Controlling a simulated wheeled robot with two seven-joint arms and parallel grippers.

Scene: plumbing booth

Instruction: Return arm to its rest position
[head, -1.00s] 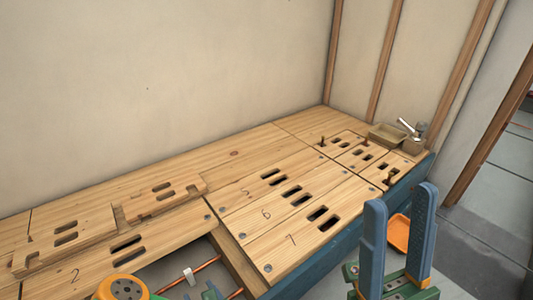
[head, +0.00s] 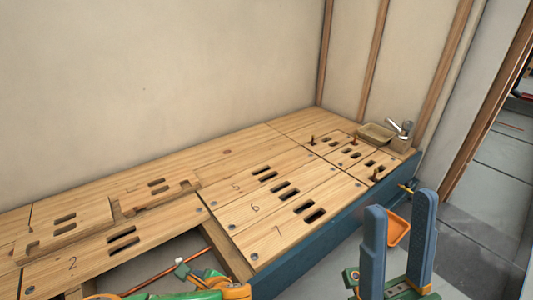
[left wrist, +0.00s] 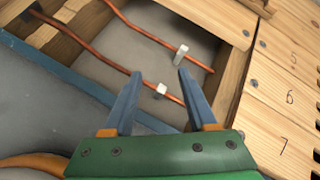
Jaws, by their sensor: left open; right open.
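My left gripper (left wrist: 160,74) is open and empty in the left wrist view, its two blue fingers apart over the floor opening. Two copper pipes (left wrist: 155,35) with white clips (left wrist: 181,53) run below it; no contact can be made out. In the head view, green and orange parts of my left arm (head: 205,283) show at the bottom edge, and its fingertips cannot be made out. My right gripper (head: 400,203) is open and empty at the lower right, fingers pointing up, in front of the blue side beam.
Slotted wooden boards (head: 300,207) marked with numbers cover the platform. A loose notched board (head: 160,194) lies on the left ones. A tan tray (head: 376,133) stands at the far right corner. An orange tray (head: 397,230) lies on the floor near my right gripper. Walls close the back.

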